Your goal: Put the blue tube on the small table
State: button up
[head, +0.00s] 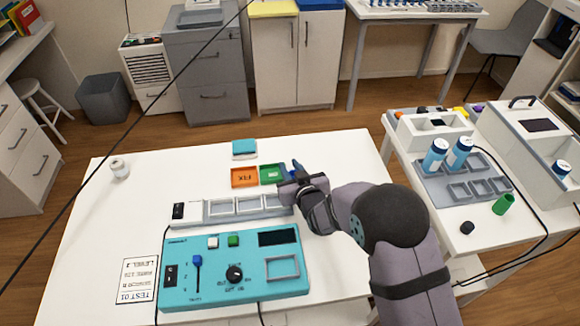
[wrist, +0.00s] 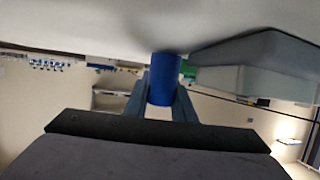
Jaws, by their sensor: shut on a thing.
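The blue tube (wrist: 163,78) stands between my gripper's two fingers in the wrist view, and my gripper (wrist: 160,100) is shut on it. In the head view my gripper (head: 297,176) is over the large white table (head: 120,215), right of the green tray and at the right end of the grey rack. Only a small blue part of the tube (head: 297,166) shows there; the gripper hides the rest. In the wrist view the tube's far end meets the pale surface; I cannot tell whether it touches. A smaller white table (head: 470,238) stands at the right.
A teal control box (head: 215,285), a grey rack (head: 235,208), an orange tray (head: 244,177) and a green tray (head: 270,174) are near my gripper. The right table holds blue-and-white canisters (head: 436,155), a grey holder (head: 432,188), a green cylinder (head: 503,204) and a black cap (head: 467,228).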

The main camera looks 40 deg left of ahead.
jog(key=shift+f+b, duration=0.25)
jog(key=shift+b, duration=0.05)
jog(key=o, duration=1)
jog(key=shift+r, duration=0.1)
jog(key=shift+d+r, duration=0.1)
jog(key=shift+r, duration=0.1)
jog(key=b+v, duration=0.1)
jog(key=v, duration=1.1)
